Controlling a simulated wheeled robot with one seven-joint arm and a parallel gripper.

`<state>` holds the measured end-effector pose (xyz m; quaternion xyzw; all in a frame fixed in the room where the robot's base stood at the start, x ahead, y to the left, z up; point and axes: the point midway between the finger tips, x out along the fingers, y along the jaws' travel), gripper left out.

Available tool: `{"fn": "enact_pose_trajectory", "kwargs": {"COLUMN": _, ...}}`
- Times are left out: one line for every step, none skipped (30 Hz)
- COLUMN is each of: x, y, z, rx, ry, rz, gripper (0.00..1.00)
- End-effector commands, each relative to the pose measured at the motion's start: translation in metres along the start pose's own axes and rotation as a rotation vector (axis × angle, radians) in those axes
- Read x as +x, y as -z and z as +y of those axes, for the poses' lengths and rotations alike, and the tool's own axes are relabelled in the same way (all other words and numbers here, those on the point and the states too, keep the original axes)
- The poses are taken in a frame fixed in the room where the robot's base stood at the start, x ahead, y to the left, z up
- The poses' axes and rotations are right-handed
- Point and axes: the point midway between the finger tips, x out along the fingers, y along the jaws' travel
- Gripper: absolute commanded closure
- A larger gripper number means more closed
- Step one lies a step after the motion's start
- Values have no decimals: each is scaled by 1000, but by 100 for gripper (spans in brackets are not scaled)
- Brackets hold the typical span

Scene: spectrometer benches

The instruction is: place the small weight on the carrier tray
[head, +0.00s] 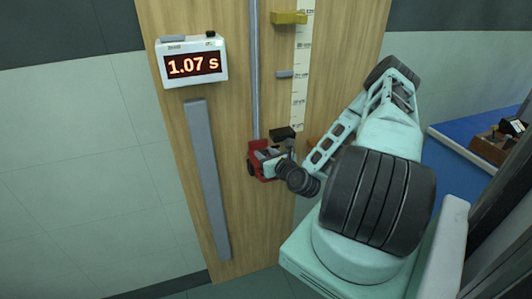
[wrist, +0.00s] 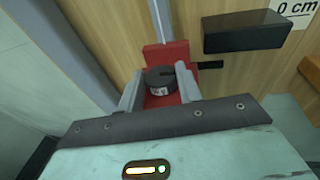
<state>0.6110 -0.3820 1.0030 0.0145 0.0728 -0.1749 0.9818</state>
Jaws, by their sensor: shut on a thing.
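The small weight (wrist: 159,81) is a dark, short slotted cylinder, seen in the wrist view between the two grey fingers of my gripper (wrist: 158,88). My gripper is shut on its sides. The red carrier tray (wrist: 166,54) shows its upright back plate behind the weight and some red below it. The weight is over or on the tray; I cannot tell whether its underside touches. In the head view the red carrier (head: 253,166) sits low on the board, with my gripper (head: 268,156) at it; the weight is not clear there.
A wooden board (head: 228,150) carries a vertical rail (head: 254,70), a scale (head: 301,75) and a yellow block (head: 289,18). A black block (wrist: 244,31) juts out right of the carrier. A timer (head: 192,62) reads 1.07 s. A blue bench (head: 450,180) stands at right.

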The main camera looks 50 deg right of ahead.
Motion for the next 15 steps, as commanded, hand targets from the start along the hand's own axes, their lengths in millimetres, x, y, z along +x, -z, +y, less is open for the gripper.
{"fn": "enact_pose_trajectory", "kwargs": {"x": 0, "y": 1, "z": 0, "rx": 0, "ry": 0, "rz": -1, "gripper": 87}}
{"fn": "enact_pose_trajectory", "kwargs": {"x": 0, "y": 2, "z": 0, "rx": 0, "ry": 0, "rz": -1, "gripper": 87}}
{"fn": "enact_pose_trajectory", "kwargs": {"x": 0, "y": 2, "z": 0, "rx": 0, "ry": 0, "rz": -1, "gripper": 87}}
{"fn": "enact_pose_trajectory", "kwargs": {"x": 0, "y": 2, "z": 0, "rx": -1, "ry": 0, "rz": -1, "gripper": 87}}
{"fn": "enact_pose_trajectory", "kwargs": {"x": 0, "y": 1, "z": 0, "rx": -1, "ry": 0, "rz": -1, "gripper": 87}}
{"fn": "enact_pose_trajectory", "kwargs": {"x": 0, "y": 1, "z": 0, "rx": -1, "ry": 0, "rz": -1, "gripper": 87}}
{"fn": "enact_pose_trajectory", "kwargs": {"x": 0, "y": 1, "z": 0, "rx": -1, "ry": 0, "rz": -1, "gripper": 87}}
{"fn": "enact_pose_trajectory", "kwargs": {"x": 0, "y": 2, "z": 0, "rx": -1, "ry": 0, "rz": -1, "gripper": 87}}
{"fn": "enact_pose_trajectory", "kwargs": {"x": 0, "y": 3, "z": 0, "rx": -1, "ry": 0, "rz": -1, "gripper": 87}}
{"fn": "enact_pose_trajectory", "kwargs": {"x": 1, "y": 4, "z": 0, "rx": 0, "ry": 0, "rz": -1, "gripper": 87}}
{"fn": "enact_pose_trajectory", "kwargs": {"x": 1, "y": 5, "z": 0, "rx": 0, "ry": 0, "rz": -1, "gripper": 87}}
{"fn": "enact_pose_trajectory", "kwargs": {"x": 1, "y": 5, "z": 0, "rx": -1, "ry": 0, "rz": -1, "gripper": 60}}
{"fn": "enact_pose_trajectory", "kwargs": {"x": 1, "y": 4, "z": 0, "rx": -1, "ry": 0, "rz": 0, "gripper": 51}}
{"fn": "enact_pose_trajectory", "kwargs": {"x": 1, "y": 4, "z": 0, "rx": -1, "ry": 0, "rz": 0, "gripper": 43}}
{"fn": "enact_pose_trajectory", "kwargs": {"x": 1, "y": 4, "z": 0, "rx": -1, "ry": 0, "rz": 0, "gripper": 43}}
